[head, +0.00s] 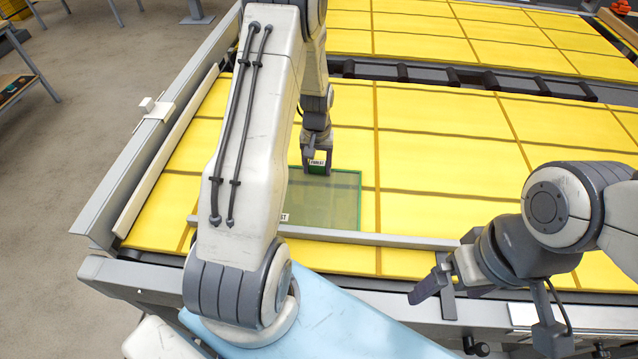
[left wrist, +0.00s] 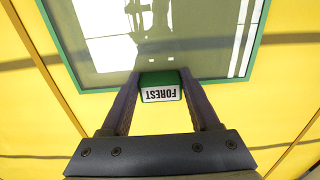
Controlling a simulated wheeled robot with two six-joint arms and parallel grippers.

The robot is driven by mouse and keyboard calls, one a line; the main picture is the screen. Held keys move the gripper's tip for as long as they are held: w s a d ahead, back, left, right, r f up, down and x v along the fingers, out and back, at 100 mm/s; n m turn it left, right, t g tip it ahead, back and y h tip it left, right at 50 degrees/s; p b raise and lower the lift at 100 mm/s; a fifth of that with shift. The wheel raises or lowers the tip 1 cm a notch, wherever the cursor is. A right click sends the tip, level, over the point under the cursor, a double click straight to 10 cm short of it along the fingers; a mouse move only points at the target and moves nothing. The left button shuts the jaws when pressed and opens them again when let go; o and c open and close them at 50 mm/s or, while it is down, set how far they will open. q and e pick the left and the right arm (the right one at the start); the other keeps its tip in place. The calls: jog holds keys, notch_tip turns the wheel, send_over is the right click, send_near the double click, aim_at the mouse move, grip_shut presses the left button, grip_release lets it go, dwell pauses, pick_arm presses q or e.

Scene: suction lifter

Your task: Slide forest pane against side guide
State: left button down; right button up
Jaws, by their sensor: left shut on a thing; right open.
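The forest pane (head: 335,205) is a see-through sheet with a green border, lying flat on the yellow table top; my left arm hides its left part. A green block labelled FOREST (left wrist: 160,88) stands at the pane's edge. My left gripper (head: 317,170) is shut on this block; the left wrist view shows its fingers (left wrist: 161,84) on either side. A pale side guide (head: 168,155) runs along the table's left edge, apart from the visible part of the pane. My right gripper (head: 428,288) is open and empty near the table's front edge.
A grey rail (head: 390,240) runs along the front of the yellow top, close to the pane's near edge; I cannot tell whether they touch. Dark rollers (head: 470,77) cross behind. The yellow top right of the pane is clear.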

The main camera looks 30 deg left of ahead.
pick_arm(q)
jog(key=shift+s+d, duration=0.15)
jog(key=shift+s, duration=0.15)
jog(key=shift+c, duration=0.2)
grip_release()
notch_tip(320, 180, up, 10)
jog(key=b, duration=0.2)
jog(key=shift+r+b, duration=0.25)
jog(key=shift+b, duration=0.05)
jog(key=shift+f, duration=0.15)
notch_tip(320, 180, down, 10)
jog(key=p, duration=0.2)
jog(key=shift+p, duration=0.35)
jog(key=shift+w+a+f, duration=0.15)
jog(key=shift+w+a, duration=0.1)
jog(key=shift+w, duration=0.2)
